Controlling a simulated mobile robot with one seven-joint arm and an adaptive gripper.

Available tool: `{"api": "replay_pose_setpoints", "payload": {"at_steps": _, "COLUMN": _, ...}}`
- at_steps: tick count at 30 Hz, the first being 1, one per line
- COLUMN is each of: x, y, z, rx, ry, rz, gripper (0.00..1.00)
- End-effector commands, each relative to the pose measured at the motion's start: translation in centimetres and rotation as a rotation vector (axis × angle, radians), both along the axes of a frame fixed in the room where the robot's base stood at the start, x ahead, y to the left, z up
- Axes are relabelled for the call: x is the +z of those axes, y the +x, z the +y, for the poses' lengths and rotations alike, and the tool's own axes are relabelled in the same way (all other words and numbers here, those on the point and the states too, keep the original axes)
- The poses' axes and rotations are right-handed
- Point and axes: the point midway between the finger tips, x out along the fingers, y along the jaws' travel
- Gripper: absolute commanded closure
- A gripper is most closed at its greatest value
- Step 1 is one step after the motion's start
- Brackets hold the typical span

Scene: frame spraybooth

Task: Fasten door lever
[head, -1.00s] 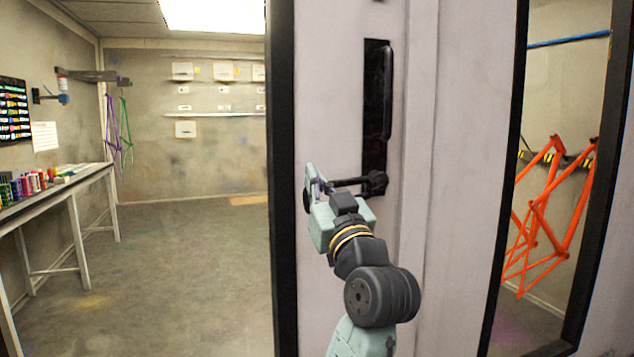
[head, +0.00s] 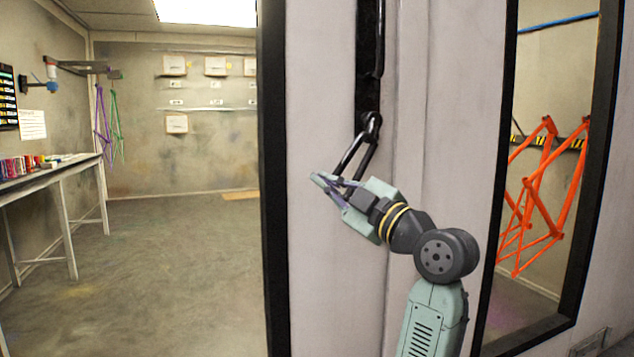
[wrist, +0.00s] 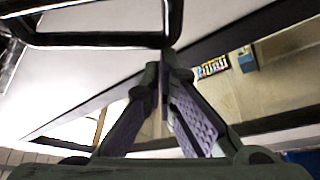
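The black door lever (head: 352,155) is a long loop on the light grey door (head: 325,110). It slants down and to the left from its pivot (head: 370,124) at the foot of the black handle plate. In the wrist view the lever loop (wrist: 100,41) crosses the top, close to my fingertips. My gripper (head: 322,181) is at the lever's lower end, with its fingers pointing left. In the wrist view its purple-padded fingers (wrist: 165,72) come together at the tips.
The black door edge (head: 274,180) stands left of my gripper, with open room floor (head: 180,250) beyond. A bench (head: 50,178) with paint cans lines the left wall. A framed window (head: 495,200) at right shows orange bicycle frames (head: 540,200).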

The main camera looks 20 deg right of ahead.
Motion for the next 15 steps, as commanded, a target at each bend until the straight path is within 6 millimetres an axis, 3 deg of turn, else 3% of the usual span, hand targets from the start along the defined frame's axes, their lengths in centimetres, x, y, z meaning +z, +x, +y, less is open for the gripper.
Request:
{"api": "replay_pose_setpoints", "payload": {"at_steps": 6, "x": -1.8, "y": 0.2, "z": -1.8, "rx": -0.002, "ry": -0.144, "rz": -0.011, "gripper": 1.00}}
{"api": "replay_pose_setpoints", "payload": {"at_steps": 15, "x": -2.8, "y": 0.3, "z": -3.1, "rx": -0.002, "ry": -0.139, "rz": -0.011, "gripper": 1.00}}
